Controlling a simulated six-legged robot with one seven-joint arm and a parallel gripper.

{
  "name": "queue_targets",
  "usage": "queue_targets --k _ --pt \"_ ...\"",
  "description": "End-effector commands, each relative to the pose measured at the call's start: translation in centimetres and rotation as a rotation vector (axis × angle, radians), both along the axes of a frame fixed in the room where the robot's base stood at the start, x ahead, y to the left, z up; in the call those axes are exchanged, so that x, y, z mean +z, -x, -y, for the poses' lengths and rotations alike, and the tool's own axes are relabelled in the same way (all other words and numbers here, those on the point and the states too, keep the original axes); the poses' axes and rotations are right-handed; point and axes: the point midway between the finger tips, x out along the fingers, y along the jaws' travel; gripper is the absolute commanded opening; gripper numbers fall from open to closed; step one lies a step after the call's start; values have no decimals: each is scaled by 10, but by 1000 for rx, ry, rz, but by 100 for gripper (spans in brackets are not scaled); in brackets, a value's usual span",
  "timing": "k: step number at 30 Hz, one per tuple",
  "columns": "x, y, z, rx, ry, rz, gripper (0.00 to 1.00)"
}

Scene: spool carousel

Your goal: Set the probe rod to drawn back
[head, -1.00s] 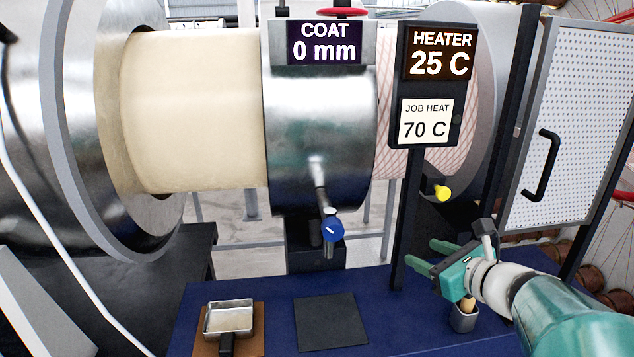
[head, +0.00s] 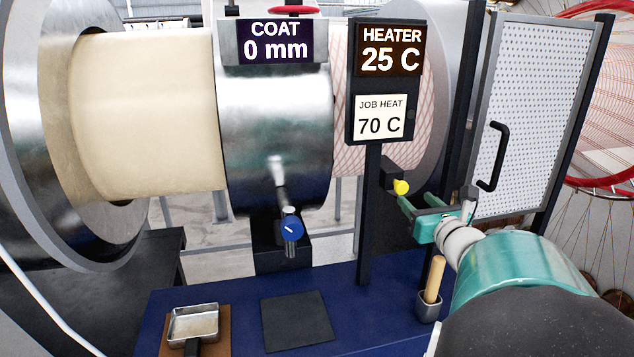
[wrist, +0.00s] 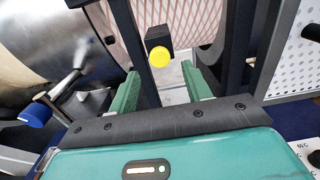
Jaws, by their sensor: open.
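A round yellow knob (head: 401,187) sticks out of a small black block (head: 388,172) beside the dark post; it looks like the end of the probe rod, whose shaft I cannot see. My gripper (head: 417,202) is open and empty, just below and right of the knob in the head view. In the wrist view the yellow knob (wrist: 159,57) appears between and just beyond the two green fingertips (wrist: 159,72), apart from both. The block behind it (wrist: 159,39) meets the patterned drum.
A metal ring with a blue-knobbed valve (head: 290,228) stands left. The sign post (head: 367,220) is close left of my gripper. A perforated door (head: 535,120) with a black handle stands right. A brush cup (head: 428,305), dark mat (head: 298,322) and pan (head: 193,325) sit on the blue bench.

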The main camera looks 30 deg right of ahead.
Motion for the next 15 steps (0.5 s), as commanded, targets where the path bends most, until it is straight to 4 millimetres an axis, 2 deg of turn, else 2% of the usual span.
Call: queue_targets --k 3,9,15 --pt "-1 -25 7 4 -3 -1 49" --pt "-1 -59 18 4 -1 -1 49" --pt "0 -76 23 5 0 0 49"
